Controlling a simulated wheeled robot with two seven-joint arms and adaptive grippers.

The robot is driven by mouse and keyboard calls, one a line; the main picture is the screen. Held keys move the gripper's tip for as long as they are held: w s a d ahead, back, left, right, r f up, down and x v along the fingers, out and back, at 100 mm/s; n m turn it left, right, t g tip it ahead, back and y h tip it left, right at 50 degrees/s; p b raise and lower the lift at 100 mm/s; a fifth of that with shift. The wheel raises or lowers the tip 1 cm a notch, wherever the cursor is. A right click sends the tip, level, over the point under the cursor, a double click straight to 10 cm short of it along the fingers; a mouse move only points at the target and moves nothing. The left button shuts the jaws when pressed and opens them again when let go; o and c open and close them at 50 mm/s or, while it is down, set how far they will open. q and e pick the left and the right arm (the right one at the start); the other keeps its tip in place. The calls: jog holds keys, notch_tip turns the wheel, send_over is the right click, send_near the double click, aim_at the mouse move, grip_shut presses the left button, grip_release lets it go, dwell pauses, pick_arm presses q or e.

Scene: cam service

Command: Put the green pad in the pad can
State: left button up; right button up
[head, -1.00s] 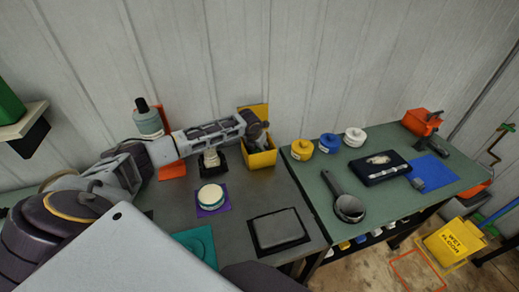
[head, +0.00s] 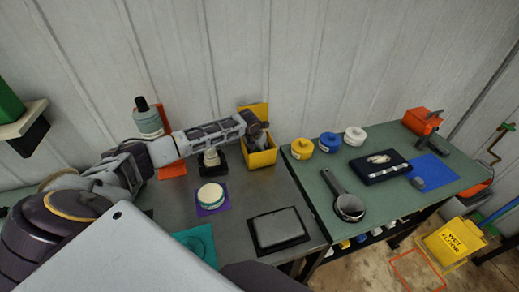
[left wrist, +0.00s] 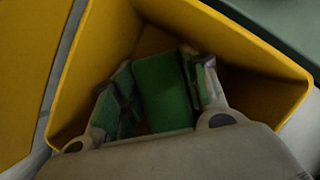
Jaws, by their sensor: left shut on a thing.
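The yellow open-topped box (head: 263,159), which looks like the pad can, stands at the back right of the grey bench against the wall. My left gripper (head: 258,139) reaches down into its mouth. In the left wrist view, the gripper is shut on the green pad (left wrist: 162,92), which sits between the fingers inside the yellow walls (left wrist: 255,55). Whether the pad touches the can's floor cannot be told. The head view hides the pad behind the gripper and box. My right gripper is not in view.
A round cream-lidded tin (head: 210,194) on a purple mat and a dark-framed grey pad (head: 279,229) lie on the bench. A pale-knobbed tool (head: 211,156) stands just left of the can. Yellow (head: 302,147), blue and white canisters stand on the green table to the right.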

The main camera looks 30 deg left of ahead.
pick_arm(q)
jog(key=shift+f, duration=0.25)
dwell(0.5)
jog(key=o, duration=1.2)
jog(key=shift+r+p, duration=0.65)
jog(key=shift+r, duration=0.65)
jog(key=shift+r, duration=3.2)
jog(key=shift+r, duration=0.15)
jog(key=shift+v, duration=3.85)
